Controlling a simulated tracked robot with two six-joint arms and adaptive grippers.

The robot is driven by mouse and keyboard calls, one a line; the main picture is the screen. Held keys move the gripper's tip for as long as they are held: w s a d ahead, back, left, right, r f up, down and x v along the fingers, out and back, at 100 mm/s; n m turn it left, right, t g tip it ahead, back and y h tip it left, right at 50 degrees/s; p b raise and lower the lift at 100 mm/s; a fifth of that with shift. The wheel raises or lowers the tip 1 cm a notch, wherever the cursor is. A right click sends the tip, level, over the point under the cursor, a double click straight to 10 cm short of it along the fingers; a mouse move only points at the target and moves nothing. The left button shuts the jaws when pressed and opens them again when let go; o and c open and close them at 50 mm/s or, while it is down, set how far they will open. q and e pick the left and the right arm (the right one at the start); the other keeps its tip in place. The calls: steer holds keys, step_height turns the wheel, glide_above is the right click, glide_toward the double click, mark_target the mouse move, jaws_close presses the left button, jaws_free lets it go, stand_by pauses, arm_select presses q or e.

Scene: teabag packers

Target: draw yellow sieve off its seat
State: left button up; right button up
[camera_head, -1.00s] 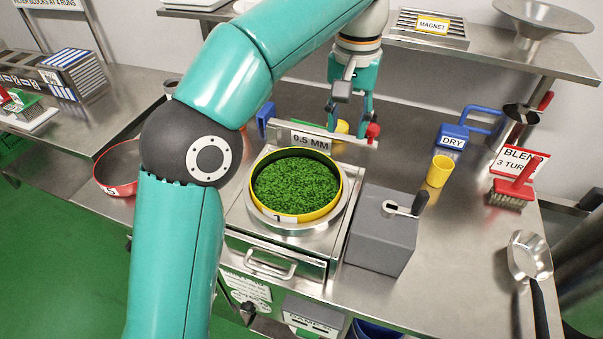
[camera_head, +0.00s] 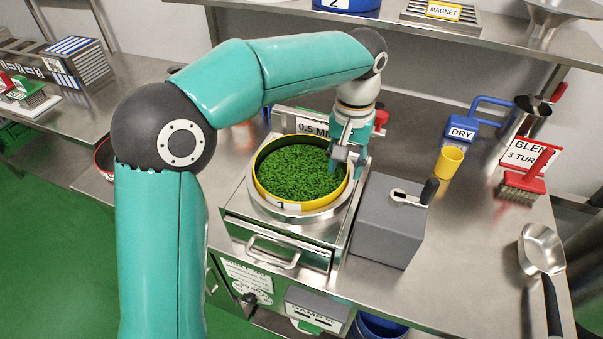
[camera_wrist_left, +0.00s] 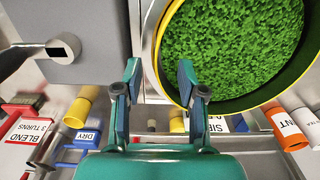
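The yellow sieve (camera_head: 318,203), full of green leaf, sits level in the steel ring seat (camera_head: 259,203) on the machine. Its front carries a label marked 1. My left gripper (camera_head: 343,165) is over the sieve's rear right rim, pointing down. In the left wrist view the fingers (camera_wrist_left: 159,72) are open, one on each side of the yellow rim (camera_wrist_left: 157,47). The inner finger is over the leaf side and the outer one outside the sieve. Contact with the rim cannot be told. My right gripper is not in view.
A grey box with a crank (camera_head: 388,225) stands close right of the seat. The 0.5 MM sign (camera_head: 311,127) is just behind.

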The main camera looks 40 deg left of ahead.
arm_select(q)
steer(key=shift+f, duration=1.45)
jaws_close()
